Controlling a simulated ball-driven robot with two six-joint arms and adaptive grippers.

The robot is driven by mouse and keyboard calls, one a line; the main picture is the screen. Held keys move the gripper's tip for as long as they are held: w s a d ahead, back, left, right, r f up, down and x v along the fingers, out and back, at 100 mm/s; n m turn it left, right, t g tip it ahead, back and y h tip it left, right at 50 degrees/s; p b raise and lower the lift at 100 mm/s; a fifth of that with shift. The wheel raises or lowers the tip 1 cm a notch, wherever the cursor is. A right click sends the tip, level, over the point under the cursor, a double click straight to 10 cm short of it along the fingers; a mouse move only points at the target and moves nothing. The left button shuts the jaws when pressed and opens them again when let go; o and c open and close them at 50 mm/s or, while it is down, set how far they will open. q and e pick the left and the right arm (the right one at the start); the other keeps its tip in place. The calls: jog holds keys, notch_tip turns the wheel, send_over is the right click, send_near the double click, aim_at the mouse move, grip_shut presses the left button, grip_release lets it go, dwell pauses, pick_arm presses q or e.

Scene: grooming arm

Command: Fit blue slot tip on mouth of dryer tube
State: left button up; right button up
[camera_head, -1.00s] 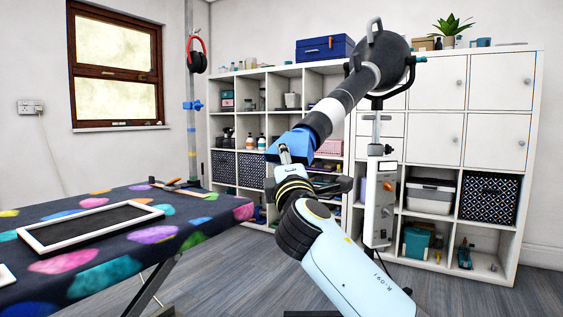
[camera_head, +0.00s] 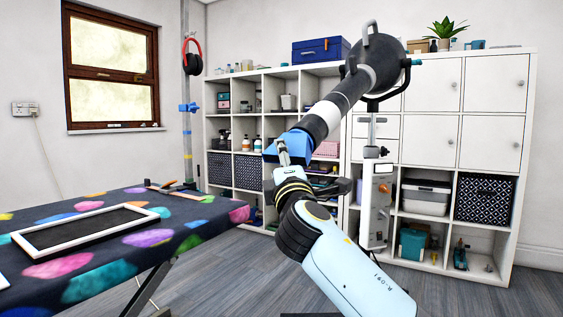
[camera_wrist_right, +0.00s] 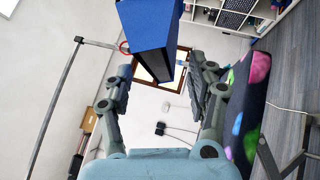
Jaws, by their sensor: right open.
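The blue slot tip (camera_head: 290,146) sits at the lower end of the dryer tube (camera_head: 343,95), in line with it, and appears to be on its mouth. The tube slopes down to the left from the dark dryer head (camera_head: 380,62). My right gripper (camera_head: 283,157) is just below the tip, at the top of my pale blue arm. In the right wrist view the blue tip (camera_wrist_right: 151,28) is at the top, ahead of my open right gripper (camera_wrist_right: 158,68), whose fingers stand apart on either side. Whether they touch it I cannot tell. My left gripper is not in view.
A table with a colourful spotted cover (camera_head: 100,265) stands at left, with a white-framed dark mat (camera_head: 85,230) on it. The dryer's stand carries a grey control box (camera_head: 377,200). White shelves (camera_head: 490,90) line the back wall. Grey floor (camera_head: 235,280) is open between.

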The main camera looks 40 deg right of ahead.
jog(key=v, duration=1.1)
jog(key=shift+s, duration=0.2)
jog(key=shift+a, duration=0.1)
